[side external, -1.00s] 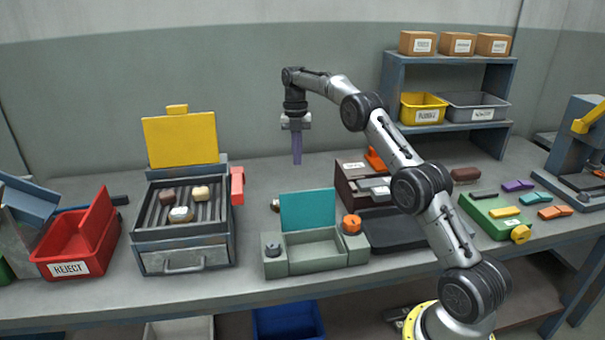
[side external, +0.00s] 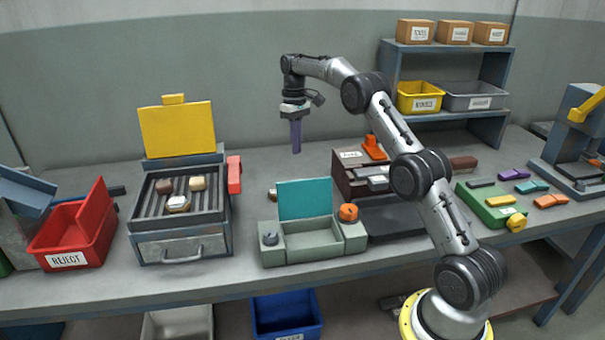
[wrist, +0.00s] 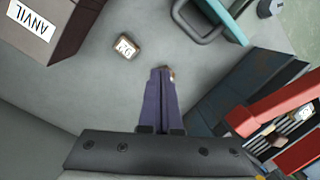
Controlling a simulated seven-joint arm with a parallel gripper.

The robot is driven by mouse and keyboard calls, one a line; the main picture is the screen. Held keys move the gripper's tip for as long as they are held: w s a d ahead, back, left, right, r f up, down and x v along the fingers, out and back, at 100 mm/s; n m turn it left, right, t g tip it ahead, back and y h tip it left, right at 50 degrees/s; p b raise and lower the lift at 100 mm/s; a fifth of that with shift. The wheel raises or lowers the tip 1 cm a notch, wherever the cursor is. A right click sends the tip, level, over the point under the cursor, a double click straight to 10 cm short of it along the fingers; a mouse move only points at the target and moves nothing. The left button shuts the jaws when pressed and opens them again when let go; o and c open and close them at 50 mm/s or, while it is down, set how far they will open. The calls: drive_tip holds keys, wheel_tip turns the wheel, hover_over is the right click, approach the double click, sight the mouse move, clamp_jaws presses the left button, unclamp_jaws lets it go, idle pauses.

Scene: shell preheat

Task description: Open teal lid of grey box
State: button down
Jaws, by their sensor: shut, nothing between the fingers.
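The grey box (side external: 311,245) stands at the front middle of the bench in the side view, its tray area uncovered and apparently empty. Its teal lid (side external: 305,199) stands upright along the box's back edge, open. A dark knob (side external: 270,239) is on the box's left end and an orange knob (side external: 348,212) on its right. My gripper (side external: 296,151), with purple fingers, is shut and empty, well above the bench behind the lid, touching nothing. In the wrist view my gripper (wrist: 161,70) points at bare bench, and the teal lid's edge (wrist: 224,20) shows at the top.
A heater with a raised yellow lid (side external: 177,130) and a red reject bin (side external: 75,236) stand left. A small labelled block (wrist: 126,46) lies on the bench. The bench behind the box is mostly clear.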

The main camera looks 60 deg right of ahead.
sight(303, 196)
drive_tip(key=s+a+f+m, duration=0.3)
drive_tip(key=s+f+m, duration=0.1)
drive_tip(key=f+m, duration=0.2)
drive_tip(key=shift+a+f+m, duration=0.15)
drive_tip(key=shift+f+m, duration=0.15)
drive_tip(key=shift+m, duration=0.1)
idle(0.7)
drive_tip(key=shift+s, duration=0.15)
drive_tip(key=shift+s+a+r+t+h, duration=0.5)
drive_tip(key=shift+s+a+r+t, duration=0.1)
drive_tip(key=shift+s+a+r, duration=0.25)
drive_tip(key=shift+w, duration=0.1)
drive_tip(key=shift+w+d, duration=0.1)
drive_tip(key=shift+d, duration=0.05)
